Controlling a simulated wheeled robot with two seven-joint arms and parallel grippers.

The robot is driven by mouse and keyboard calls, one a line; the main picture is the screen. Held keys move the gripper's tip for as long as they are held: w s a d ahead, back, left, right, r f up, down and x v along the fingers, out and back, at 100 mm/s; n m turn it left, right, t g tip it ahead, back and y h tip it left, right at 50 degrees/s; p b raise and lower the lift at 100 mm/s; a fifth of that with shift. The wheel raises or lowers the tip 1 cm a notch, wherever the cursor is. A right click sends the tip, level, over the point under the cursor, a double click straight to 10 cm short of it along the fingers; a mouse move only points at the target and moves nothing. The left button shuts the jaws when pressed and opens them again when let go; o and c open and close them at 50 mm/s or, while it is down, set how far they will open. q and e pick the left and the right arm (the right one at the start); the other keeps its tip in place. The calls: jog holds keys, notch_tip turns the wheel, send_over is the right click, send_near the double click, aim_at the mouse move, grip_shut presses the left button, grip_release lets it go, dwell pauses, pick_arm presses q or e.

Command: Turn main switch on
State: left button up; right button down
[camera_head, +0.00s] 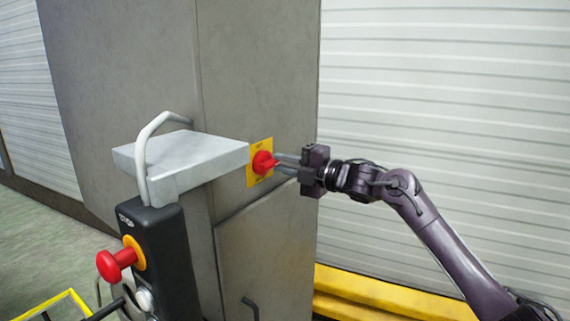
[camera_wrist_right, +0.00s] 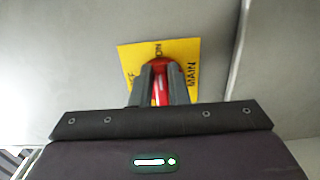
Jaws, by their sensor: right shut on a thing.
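The main switch is a red rotary knob (camera_head: 264,162) on a yellow plate (camera_head: 250,181), fixed to the grey cabinet. My right gripper (camera_head: 279,166) reaches it from the right and is shut on the red knob. In the right wrist view the two dark fingers (camera_wrist_right: 160,84) sit on either side of the red knob (camera_wrist_right: 157,66). The yellow plate (camera_wrist_right: 190,52) behind it shows "ON" at the top, "MAIN" at the right and part of "OFF" at the left. The fingers partly hide the knob. My left gripper is not in view.
A grey metal shelf (camera_head: 197,160) juts from the cabinet (camera_head: 255,60) left of the switch. Below it is a black control box (camera_head: 160,240) with a red stop button (camera_head: 112,264). A yellow barrier (camera_head: 375,295) runs along the floor at the right.

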jog(key=c, duration=1.4)
grip_release()
jog(key=shift+d, duration=0.1)
jog(key=b+v, duration=0.3)
jog(key=v, duration=0.4)
jog(key=shift+s+d, duration=0.25)
jog(key=shift+f, duration=0.1)
